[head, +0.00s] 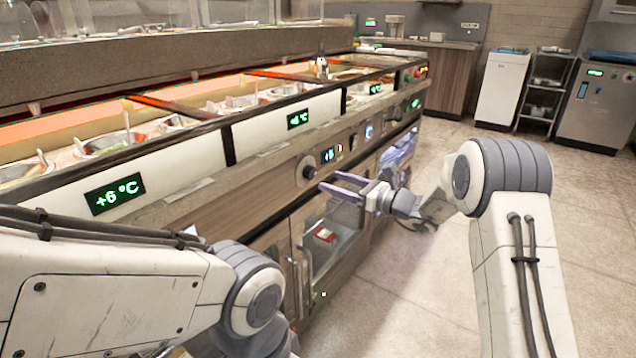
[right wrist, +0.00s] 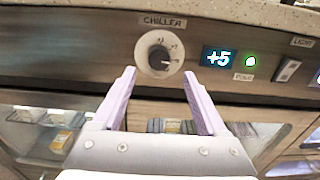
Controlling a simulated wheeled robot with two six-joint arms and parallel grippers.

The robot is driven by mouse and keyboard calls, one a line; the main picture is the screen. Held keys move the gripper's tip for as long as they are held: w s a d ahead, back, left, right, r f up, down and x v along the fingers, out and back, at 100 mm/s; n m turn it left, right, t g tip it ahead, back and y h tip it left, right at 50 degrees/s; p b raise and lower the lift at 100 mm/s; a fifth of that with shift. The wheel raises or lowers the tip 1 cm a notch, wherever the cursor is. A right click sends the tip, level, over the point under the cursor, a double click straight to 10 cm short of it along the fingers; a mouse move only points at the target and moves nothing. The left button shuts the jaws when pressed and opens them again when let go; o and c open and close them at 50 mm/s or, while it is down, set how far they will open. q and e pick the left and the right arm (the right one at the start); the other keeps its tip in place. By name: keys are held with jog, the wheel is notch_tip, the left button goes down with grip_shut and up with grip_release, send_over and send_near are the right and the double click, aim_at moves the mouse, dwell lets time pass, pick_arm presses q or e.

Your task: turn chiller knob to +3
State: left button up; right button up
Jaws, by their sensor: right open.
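The chiller knob (head: 309,172) is a round white dial on the counter's front panel. In the right wrist view the knob (right wrist: 158,54) sits under a CHILLER label, with a dark pointer on its face. My right gripper (head: 328,180) has two lilac fingers, open and empty. In the right wrist view the gripper (right wrist: 159,73) has its fingertips spread just below the knob, one to each side, apart from it. My left arm shows in the head view; its gripper is out of view.
A green-lit POWER button (right wrist: 250,61) and a LIGHT switch (right wrist: 288,69) lie right of the display. Glass-fronted cabinets (head: 330,240) are below the panel. Food wells (head: 110,142) line the counter top, with a +6 °C display (head: 115,194). The floor (head: 410,290) is clear at right.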

aim_at(313, 174)
jog(key=b+x, duration=0.1)
jog(key=x, duration=0.4)
jog(key=shift+w+a, duration=0.25)
jog(key=shift+a, duration=0.1)
grip_shut()
